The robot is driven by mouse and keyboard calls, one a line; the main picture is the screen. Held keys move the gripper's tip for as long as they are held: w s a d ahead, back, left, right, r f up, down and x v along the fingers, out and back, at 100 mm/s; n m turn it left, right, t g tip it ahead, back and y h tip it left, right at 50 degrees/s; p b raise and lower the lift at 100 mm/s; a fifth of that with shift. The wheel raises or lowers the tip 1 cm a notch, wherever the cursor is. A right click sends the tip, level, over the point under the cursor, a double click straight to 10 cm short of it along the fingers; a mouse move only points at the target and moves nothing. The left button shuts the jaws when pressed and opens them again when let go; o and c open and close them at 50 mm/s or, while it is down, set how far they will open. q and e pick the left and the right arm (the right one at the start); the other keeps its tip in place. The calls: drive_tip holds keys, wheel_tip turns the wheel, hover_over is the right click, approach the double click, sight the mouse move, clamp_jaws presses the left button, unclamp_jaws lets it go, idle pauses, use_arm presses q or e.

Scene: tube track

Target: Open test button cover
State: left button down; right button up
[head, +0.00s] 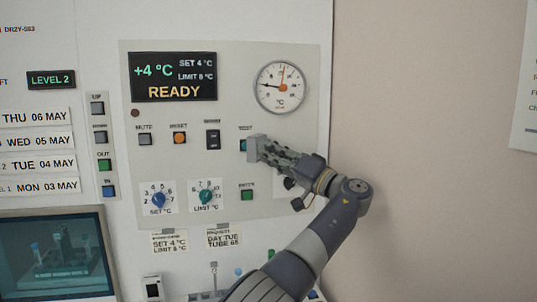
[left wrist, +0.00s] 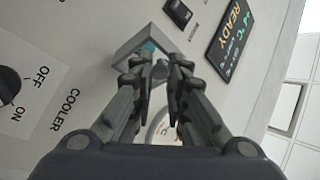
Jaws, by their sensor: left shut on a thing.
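The test button (head: 243,146) shows as a small teal patch on the cooler panel, under a small label. A grey cover (head: 253,147) stands at its right side, against the tip of my left gripper (head: 262,151). In the left wrist view the cover (left wrist: 144,38) is a grey box-like frame with the teal button (left wrist: 150,46) partly visible inside it. My left gripper's fingertips (left wrist: 160,69) are at the cover's near edge, shut on a part of it that the fingers mostly hide. How far the cover is swung is hard to tell. My right gripper is out of view.
A green button (head: 247,195) lies below my gripper, and a round dial gauge (head: 281,87) is above it. A black switch (head: 212,139) sits to the left, with knobs (head: 205,197) lower down.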

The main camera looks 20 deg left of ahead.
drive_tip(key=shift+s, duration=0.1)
use_arm(q)
drive_tip(key=c, duration=1.5)
unclamp_jaws()
drive_tip(key=shift+c, duration=0.2)
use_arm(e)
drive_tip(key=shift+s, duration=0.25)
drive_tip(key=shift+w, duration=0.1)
